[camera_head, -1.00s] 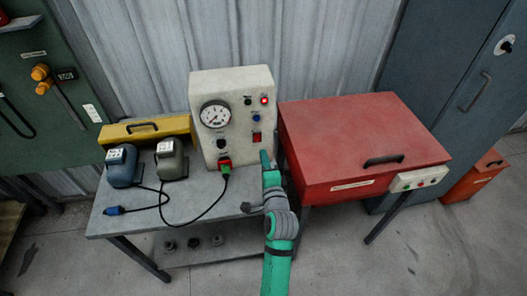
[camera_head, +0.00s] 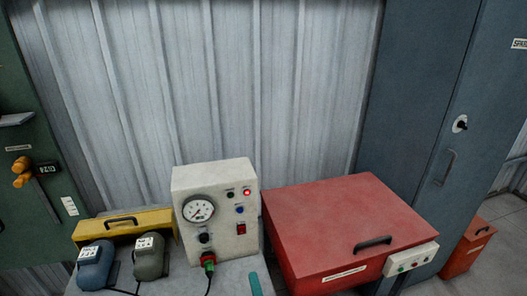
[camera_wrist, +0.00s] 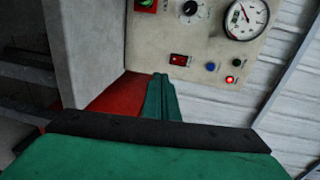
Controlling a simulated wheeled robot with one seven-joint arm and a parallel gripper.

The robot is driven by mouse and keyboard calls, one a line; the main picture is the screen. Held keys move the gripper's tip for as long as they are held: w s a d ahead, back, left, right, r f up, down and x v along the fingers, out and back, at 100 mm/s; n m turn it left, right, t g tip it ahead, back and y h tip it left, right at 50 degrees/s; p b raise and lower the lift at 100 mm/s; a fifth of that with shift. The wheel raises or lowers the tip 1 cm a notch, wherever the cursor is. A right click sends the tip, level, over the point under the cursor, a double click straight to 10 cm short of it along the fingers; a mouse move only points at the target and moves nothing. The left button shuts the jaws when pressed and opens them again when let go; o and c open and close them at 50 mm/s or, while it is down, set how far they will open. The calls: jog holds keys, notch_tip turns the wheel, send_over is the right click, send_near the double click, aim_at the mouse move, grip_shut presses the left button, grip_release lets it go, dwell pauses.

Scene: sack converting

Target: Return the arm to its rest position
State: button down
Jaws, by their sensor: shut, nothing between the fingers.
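My gripper (camera_wrist: 161,98) shows in the wrist view as green fingers, closed together with nothing between them. Only a green tip of my arm (camera_head: 255,285) shows at the bottom edge of the head view, in front of the white control box (camera_head: 216,212). In the wrist view the box face (camera_wrist: 150,40) fills the upper middle, turned over, beyond the fingertips. I cannot tell the exact gap between the fingertips and the box. The rest of my arm is out of the head view.
The red lidded box (camera_head: 345,225) stands right of the control box. A grey tool (camera_head: 148,257) and a blue tool (camera_head: 95,266) stand on the bench at left, before a yellow case (camera_head: 125,226). A blue-grey cabinet (camera_head: 415,110) stands at the back right.

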jog(key=s+d+f+n+h, duration=0.25)
jog(key=s+f, duration=0.25)
jog(key=s, duration=0.5)
jog(key=s+d+f+n+h, duration=0.1)
jog(key=s+f+n, duration=0.3)
jog(key=s, duration=0.5)
jog(key=s+r+n, duration=0.3)
jog(key=s+n, duration=0.5)
jog(key=s, duration=0.9)
jog(key=shift+r+g+h, duration=0.2)
jog(key=shift+g+h, duration=0.1)
jog(key=shift+h, duration=0.15)
jog(key=shift+a, duration=0.15)
